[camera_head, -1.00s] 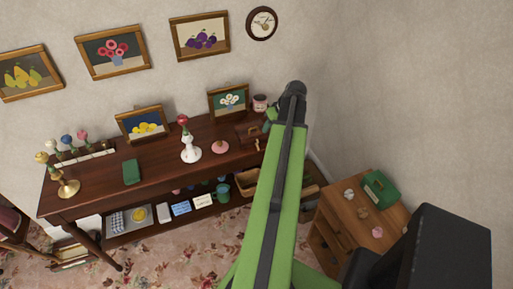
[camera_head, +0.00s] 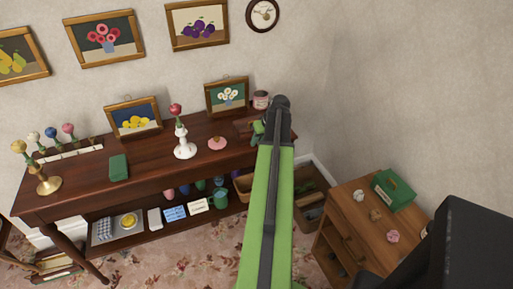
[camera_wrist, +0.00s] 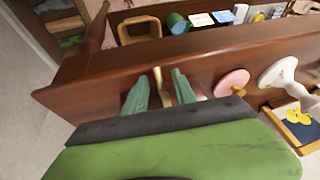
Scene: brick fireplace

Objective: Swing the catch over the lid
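My gripper (camera_head: 257,132) is at the right end of the dark wooden sideboard (camera_head: 95,190), over a small brown box (camera_head: 241,125) that it mostly hides. In the wrist view my two green fingers (camera_wrist: 160,92) are apart. A narrow brass-coloured piece (camera_wrist: 158,78), which looks like the catch, shows in the gap between them. I cannot tell whether either finger touches it. The lid is largely hidden by my gripper and arm, so the catch's position over it cannot be told.
A pink round object (camera_head: 217,143) and a white stand with a red top (camera_head: 184,148) are left of my gripper. A jar (camera_head: 261,99) and a framed flower picture (camera_head: 227,96) stand behind it. A green box (camera_head: 392,190) sits on the cabinet at right.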

